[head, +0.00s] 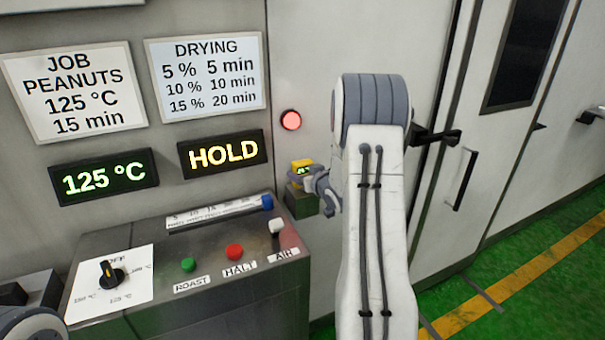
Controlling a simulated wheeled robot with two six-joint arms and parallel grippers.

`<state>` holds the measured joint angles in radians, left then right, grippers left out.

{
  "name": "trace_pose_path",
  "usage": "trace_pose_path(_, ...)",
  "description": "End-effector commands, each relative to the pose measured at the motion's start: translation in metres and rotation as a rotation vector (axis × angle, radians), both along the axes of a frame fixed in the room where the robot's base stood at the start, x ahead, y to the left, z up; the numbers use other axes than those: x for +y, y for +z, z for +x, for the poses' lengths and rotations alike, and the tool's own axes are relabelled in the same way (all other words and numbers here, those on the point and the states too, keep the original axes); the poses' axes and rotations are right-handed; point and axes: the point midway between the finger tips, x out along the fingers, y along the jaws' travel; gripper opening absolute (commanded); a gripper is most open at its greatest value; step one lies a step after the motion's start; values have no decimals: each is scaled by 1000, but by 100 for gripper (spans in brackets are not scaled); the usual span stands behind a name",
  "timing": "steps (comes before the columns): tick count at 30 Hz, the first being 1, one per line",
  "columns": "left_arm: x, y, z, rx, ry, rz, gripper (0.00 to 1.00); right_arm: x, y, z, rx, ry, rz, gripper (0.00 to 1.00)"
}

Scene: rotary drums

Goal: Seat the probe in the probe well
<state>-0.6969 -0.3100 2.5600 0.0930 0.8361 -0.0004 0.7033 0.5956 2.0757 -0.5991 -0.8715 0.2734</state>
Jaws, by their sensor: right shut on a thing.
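My right gripper (322,187) is beside the machine's front, to the right of the control console, and partly hidden behind my arm. It is shut on a small yellow piece with a lit green display (302,168), which I take to be the probe. The yellow piece is at the top of a dark greenish block (298,203), possibly the probe well. I cannot tell whether the piece sits in the block or is just above or in front of it. No tip of the probe shows. My left gripper is not in view; only part of my left arm shows at bottom left.
The console (190,249) has a dial (111,273), green (188,264) and red (234,251) buttons and a white-topped lever (276,227). A red lamp (290,120) glows above the gripper. Displays read 125 °C (104,177) and HOLD (222,153).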

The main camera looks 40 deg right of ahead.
Motion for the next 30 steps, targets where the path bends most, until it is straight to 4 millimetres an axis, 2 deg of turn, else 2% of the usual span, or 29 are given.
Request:
trace_pose_path(4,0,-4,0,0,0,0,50,0,-4,0,-1,0,0,14)
trace_pose_path(5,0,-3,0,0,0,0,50,0,-3,0,-1,0,0,86)
trace_pose_path(6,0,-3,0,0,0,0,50,0,-3,0,-1,0,0,100)
trace_pose_path(14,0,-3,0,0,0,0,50,0,-3,-1,0,0,0,100)
trace_pose_path(17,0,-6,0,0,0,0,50,1,-1,-8,-1,-2,-1,100)
trace_pose_path(30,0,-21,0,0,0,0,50,19,23,-82,-3,-3,-2,100)
